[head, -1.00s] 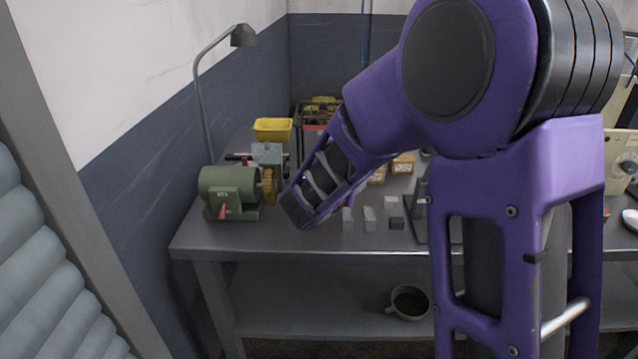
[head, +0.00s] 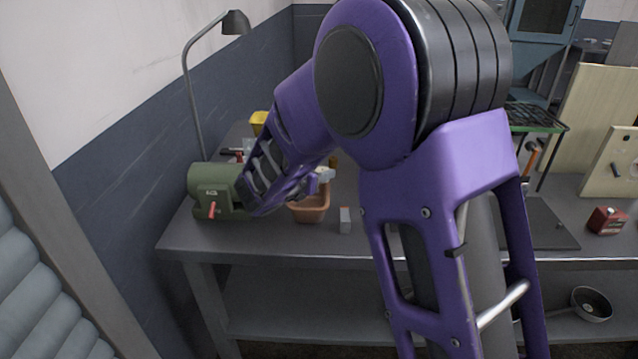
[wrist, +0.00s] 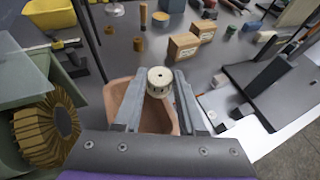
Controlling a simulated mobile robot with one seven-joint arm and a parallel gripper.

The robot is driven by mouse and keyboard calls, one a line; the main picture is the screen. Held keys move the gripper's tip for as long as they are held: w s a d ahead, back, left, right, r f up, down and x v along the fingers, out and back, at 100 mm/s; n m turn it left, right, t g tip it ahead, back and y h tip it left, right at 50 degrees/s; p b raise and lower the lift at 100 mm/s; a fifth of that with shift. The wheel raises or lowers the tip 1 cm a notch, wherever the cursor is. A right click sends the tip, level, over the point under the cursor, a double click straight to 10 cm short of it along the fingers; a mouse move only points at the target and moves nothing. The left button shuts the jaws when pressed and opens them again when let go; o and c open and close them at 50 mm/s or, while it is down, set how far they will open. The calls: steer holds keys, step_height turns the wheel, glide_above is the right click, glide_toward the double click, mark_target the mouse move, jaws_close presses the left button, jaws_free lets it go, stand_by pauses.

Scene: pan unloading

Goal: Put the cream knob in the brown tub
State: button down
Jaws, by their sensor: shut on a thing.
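My gripper (wrist: 158,98) is shut on the cream knob (wrist: 160,78), a short pale cylinder with a dark centre hole, held between the fingertips. In the head view the knob (head: 326,174) shows at the end of my gripper (head: 316,182). The brown tub (wrist: 118,92) is an open terracotta-coloured container on the bench, under the fingers in the wrist view. In the head view the tub (head: 310,214) is below the gripper, partly hidden by it. The knob looks above the tub's opening; its exact height over the rim is unclear.
A green bench grinder (head: 215,186) stands left of the tub, its brush wheel (wrist: 42,132) close to the gripper. A small light block (head: 345,218) is right of the tub. Cardboard boxes (wrist: 184,46) and a yellow bin (head: 259,121) are farther back.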

steer(key=shift+f, duration=1.15)
steer(key=shift+f+b, duration=0.5)
steer(key=shift+b, duration=0.1)
steer(key=shift+c, duration=2.4)
jaws_free()
steer(key=shift+r, duration=0.1)
steer(key=shift+r+p, duration=0.7)
steer(key=shift+p, duration=0.05)
steer(key=v, duration=1.1)
steer(key=shift+s+a+f, duration=0.2)
steer(key=shift+s+f, duration=0.05)
steer(key=shift+s, duration=0.2)
